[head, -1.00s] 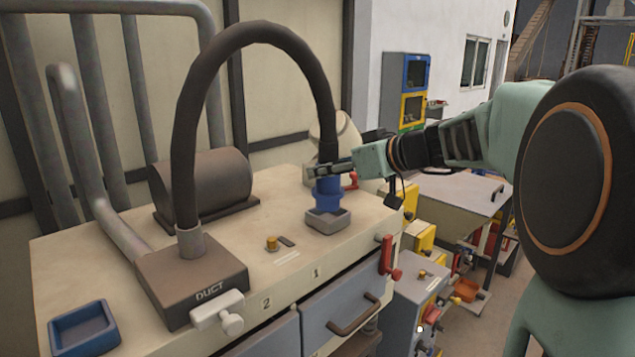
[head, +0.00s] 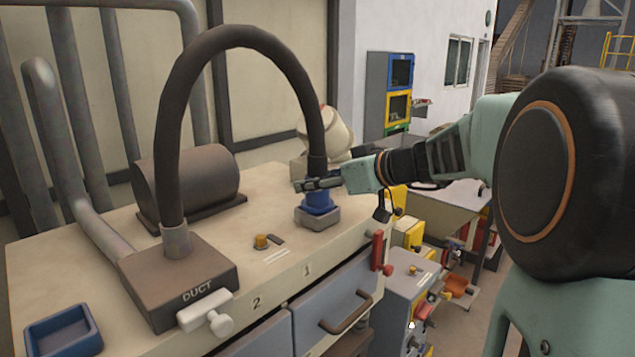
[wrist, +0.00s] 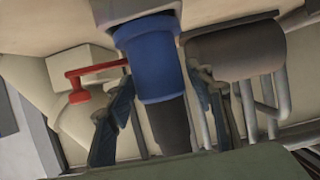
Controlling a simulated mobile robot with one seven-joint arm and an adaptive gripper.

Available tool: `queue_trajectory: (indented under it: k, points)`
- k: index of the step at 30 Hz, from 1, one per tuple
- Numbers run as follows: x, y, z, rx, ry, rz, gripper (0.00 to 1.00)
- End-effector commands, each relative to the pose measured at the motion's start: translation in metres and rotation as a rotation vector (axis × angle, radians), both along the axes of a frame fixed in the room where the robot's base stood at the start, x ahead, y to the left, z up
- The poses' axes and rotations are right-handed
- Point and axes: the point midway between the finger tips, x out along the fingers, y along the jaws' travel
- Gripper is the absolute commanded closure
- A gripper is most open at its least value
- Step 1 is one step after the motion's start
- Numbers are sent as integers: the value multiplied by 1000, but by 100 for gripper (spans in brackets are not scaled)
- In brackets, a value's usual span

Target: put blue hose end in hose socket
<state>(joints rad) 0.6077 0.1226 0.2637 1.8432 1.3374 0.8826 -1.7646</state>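The blue hose end (head: 319,201) stands upright in the grey square hose socket (head: 317,218) on the bench top. Its lower part is hidden by the socket rim. The dark hose (head: 243,45) arches from it to the duct box. My gripper (head: 312,184) is level with the top of the blue end, around the hose. In the wrist view, the blue end (wrist: 158,70) reaches up to the socket (wrist: 135,9). My fingers (wrist: 165,125) stand on both sides of the dark hose part, with gaps visible between, so the gripper looks open.
The duct box (head: 180,280) with a white handle (head: 206,311) stands at the left, before a dark cylinder (head: 187,185). A blue tray (head: 64,331) lies at the front left. A small orange knob (head: 262,241) and a red lever (head: 379,252) are near the socket.

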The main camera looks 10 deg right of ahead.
Motion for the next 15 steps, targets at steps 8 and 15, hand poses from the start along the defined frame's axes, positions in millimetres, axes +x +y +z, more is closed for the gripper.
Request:
queue_trajectory:
  k: [8,15]
  points:
    - [0,0,0,0,0,0,46]
    - [-10,-9,7,-3,-4,-3,46]
